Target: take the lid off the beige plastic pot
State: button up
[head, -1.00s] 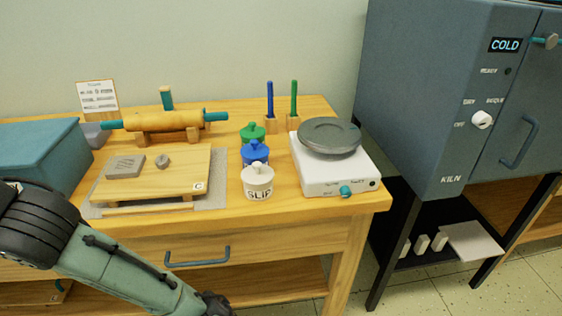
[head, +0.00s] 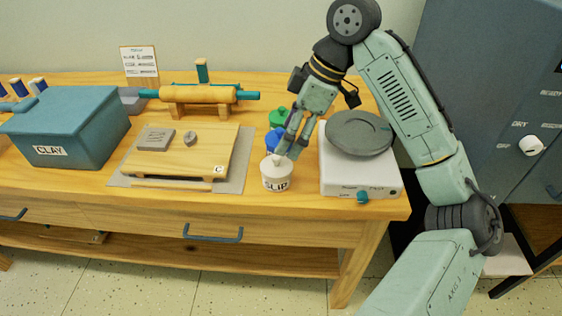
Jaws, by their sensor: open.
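The beige pot (head: 276,185), marked SLIP, stands upright near the table's front edge. Its pale lid (head: 270,163) with a small knob is on it. My gripper (head: 288,150) is open, reaching down from behind and above, with its fingertips close to the lid's knob at its right. I cannot tell whether they touch it. The fingers partly hide the blue-lidded pot (head: 272,139) just behind.
A green-lidded pot (head: 277,117) stands behind the blue one. A white wheel unit (head: 345,184) with a grey disc (head: 359,133) is close on the right. A wooden board (head: 215,165) lies left. A blue CLAY box (head: 65,125) stands farther left.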

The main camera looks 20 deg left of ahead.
aim_at(277, 157)
jog(key=p+x, duration=0.1)
jog(key=x, duration=0.6)
jog(key=shift+a+f, duration=0.15)
jog(key=shift+f, duration=0.15)
jog(key=shift+c, duration=0.2)
jog(key=c, duration=0.5)
jog(key=shift+r, duration=0.1)
